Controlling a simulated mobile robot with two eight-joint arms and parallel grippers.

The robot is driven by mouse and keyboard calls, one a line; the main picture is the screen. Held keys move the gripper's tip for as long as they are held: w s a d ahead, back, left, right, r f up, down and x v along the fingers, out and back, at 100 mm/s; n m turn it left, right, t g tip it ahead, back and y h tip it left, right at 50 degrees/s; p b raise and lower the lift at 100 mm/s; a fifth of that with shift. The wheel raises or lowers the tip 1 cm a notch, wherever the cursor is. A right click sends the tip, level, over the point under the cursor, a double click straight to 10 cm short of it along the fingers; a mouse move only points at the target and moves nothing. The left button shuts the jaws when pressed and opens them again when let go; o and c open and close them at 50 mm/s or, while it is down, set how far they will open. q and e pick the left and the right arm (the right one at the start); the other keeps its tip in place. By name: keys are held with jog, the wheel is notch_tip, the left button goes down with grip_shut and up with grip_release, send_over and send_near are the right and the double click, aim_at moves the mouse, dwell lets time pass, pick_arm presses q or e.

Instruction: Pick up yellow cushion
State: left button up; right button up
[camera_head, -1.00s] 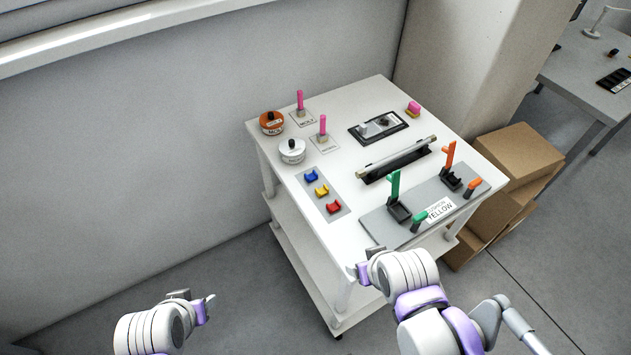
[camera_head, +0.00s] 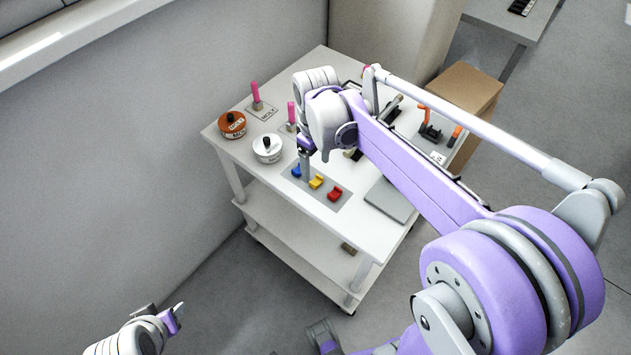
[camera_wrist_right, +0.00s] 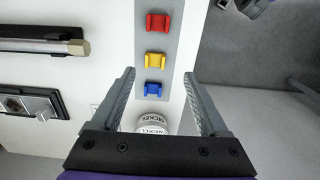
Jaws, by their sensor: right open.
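The yellow cushion (camera_head: 316,181) lies on a grey strip on the white cart top, between the blue cushion (camera_head: 296,171) and the red cushion (camera_head: 335,194). In the right wrist view the yellow cushion (camera_wrist_right: 155,60) is just beyond the fingertips, roughly centred between them. My right gripper (camera_head: 306,167) is over the strip near the blue cushion; in the wrist view its fingers (camera_wrist_right: 160,76) are open with nothing held. The blue cushion (camera_wrist_right: 154,90) appears between the fingers there. My left gripper (camera_head: 176,311) is low at the left, away from the cart; its jaw opening is unclear.
An orange-lidded tin (camera_head: 232,125) and a white tin (camera_head: 267,149) stand left of the strip, with pink-handled tools (camera_head: 256,96) behind. My right arm covers much of the cart's right side. A cardboard box (camera_head: 466,88) stands beyond the cart.

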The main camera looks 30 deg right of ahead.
aim_at(318, 183)
jog(key=shift+s+d+f, duration=0.1)
jog(key=shift+d+f, duration=0.05)
jog(key=shift+f, duration=0.65)
jog(key=f, duration=0.5)
jog(key=shift+w+d+f, duration=0.1)
jog(key=shift+w+d, duration=0.15)
jog(key=shift+w, duration=0.05)
grip_shut()
